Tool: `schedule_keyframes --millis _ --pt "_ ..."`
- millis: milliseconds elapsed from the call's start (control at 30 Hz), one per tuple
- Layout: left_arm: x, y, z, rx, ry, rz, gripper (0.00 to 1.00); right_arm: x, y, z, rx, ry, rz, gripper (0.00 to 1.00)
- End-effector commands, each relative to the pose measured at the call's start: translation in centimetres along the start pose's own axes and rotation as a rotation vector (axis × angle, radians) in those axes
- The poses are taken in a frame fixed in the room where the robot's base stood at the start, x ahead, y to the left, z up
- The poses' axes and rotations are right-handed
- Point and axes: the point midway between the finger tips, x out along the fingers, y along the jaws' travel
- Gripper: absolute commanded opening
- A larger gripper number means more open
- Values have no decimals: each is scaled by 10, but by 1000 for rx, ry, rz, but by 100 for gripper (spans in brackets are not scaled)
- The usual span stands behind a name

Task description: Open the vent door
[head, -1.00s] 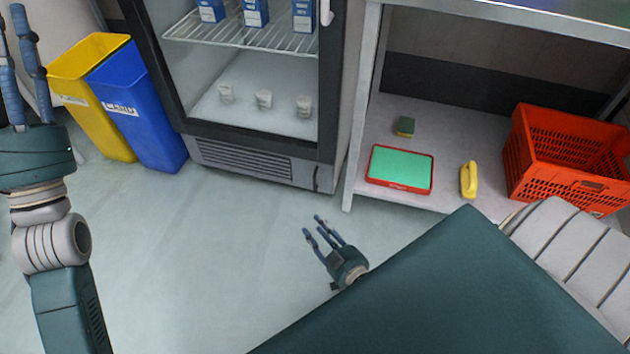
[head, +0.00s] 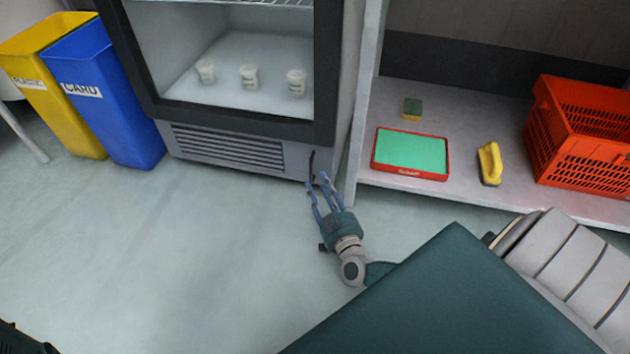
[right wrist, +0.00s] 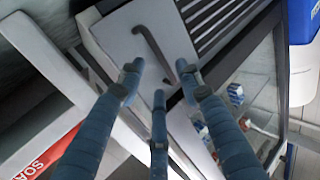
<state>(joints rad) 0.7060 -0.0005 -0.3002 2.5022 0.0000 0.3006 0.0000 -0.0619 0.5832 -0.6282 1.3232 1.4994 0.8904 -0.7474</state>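The vent door (head: 225,150) is the grey louvred panel at the base of the fridge, flush with the front, so it looks shut. Its dark bar handle (head: 311,163) is upright at the panel's right end. My right gripper (head: 319,184) is at the handle, fingers pointing at it. In the right wrist view the handle (right wrist: 152,54) shows just beyond the parted blue fingertips (right wrist: 158,72), with the louvres (right wrist: 215,22) beside it. The fingers are open; whether one touches the handle I cannot tell.
The fridge (head: 329,80) stands above, with several white cups inside. A shelf unit (head: 357,140) adjoins it on the right, close to my right gripper. Yellow (head: 40,95) and blue (head: 115,110) bins stand left. The floor (head: 180,250) before the vent is clear.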

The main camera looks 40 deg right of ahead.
Motion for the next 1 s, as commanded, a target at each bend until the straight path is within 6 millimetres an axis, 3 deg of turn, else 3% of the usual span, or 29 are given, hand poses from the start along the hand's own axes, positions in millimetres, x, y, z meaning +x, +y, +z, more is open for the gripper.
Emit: schedule_keyframes --millis 33,233,633,833,1000 --pt "-12 2 -2 0 -7 -1 40 11 0 4 -1 4 -1 35" --pt "-24 5 -6 0 -7 -1 40 36 0 3 -1 1 -2 35" --pt "-26 5 -7 0 -7 0 40 44 0 0 -1 0 -1 35" --pt "-26 5 -7 0 -6 0 40 44 0 0 -1 0 -1 0" --pt "-26 5 -7 -1 -7 0 40 44 0 0 -1 -1 -1 0"
